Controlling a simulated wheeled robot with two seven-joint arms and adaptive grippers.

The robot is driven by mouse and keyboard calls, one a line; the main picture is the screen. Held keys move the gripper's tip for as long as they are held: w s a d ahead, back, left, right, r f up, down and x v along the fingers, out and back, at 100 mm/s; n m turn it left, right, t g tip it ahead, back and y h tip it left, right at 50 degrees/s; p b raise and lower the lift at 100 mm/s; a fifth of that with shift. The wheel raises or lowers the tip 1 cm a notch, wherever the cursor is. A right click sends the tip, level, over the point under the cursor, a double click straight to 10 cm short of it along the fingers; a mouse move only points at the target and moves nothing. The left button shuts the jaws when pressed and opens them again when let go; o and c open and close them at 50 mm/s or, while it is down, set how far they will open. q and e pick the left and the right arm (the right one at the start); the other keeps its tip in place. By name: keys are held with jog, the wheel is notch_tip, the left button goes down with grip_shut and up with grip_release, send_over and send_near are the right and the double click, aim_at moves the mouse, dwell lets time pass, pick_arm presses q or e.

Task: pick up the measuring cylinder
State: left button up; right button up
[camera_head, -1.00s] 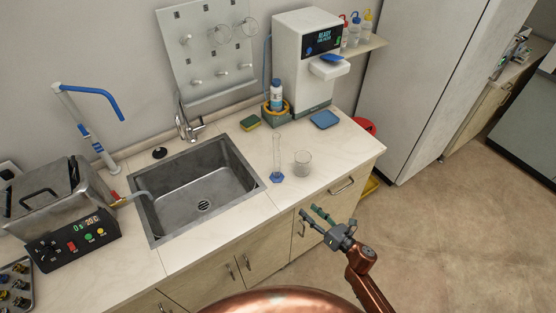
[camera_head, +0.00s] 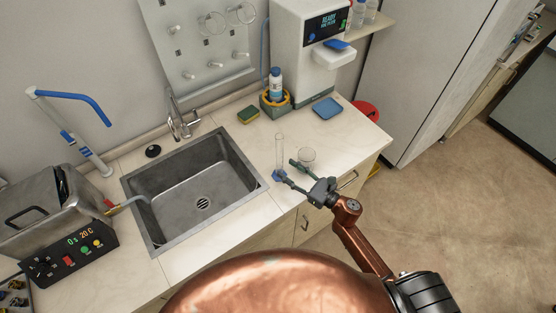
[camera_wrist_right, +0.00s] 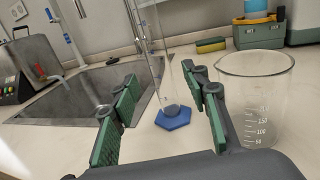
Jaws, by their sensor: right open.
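The measuring cylinder (camera_head: 280,152) is a tall clear tube on a blue hexagonal foot. It stands upright on the counter just right of the sink. In the right wrist view the cylinder (camera_wrist_right: 166,62) rises beyond and between the two green finger pads. My right gripper (camera_head: 292,174) is open and low over the counter, with its fingers pointing at the cylinder; it also shows in the right wrist view (camera_wrist_right: 165,108). The blue foot (camera_wrist_right: 173,117) shows between the fingers. I cannot tell whether either finger touches the cylinder. My left gripper is out of view.
A glass beaker (camera_wrist_right: 255,100) stands close beside the right finger; it also shows in the head view (camera_head: 307,158). The sink (camera_head: 193,187) lies left of the cylinder. A sponge (camera_head: 248,114), a blue pad (camera_head: 327,108) and a white dispenser (camera_head: 301,55) are behind.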

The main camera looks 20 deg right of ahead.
aim_at(282, 164)
jog(key=x, duration=0.1)
jog(key=p+x, duration=0.1)
jog(key=x, duration=0.1)
jog(key=shift+w+a+r, duration=0.1)
jog(key=shift+w+r, duration=0.15)
jog(key=shift+r, duration=0.1)
jog(key=shift+x, duration=0.85)
jog(key=shift+f, duration=0.15)
jog(key=c, duration=0.6)
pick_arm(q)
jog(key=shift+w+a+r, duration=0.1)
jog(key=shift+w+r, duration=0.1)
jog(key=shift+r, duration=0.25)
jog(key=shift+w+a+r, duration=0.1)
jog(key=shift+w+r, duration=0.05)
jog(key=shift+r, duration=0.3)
pick_arm(e)
grip_shut()
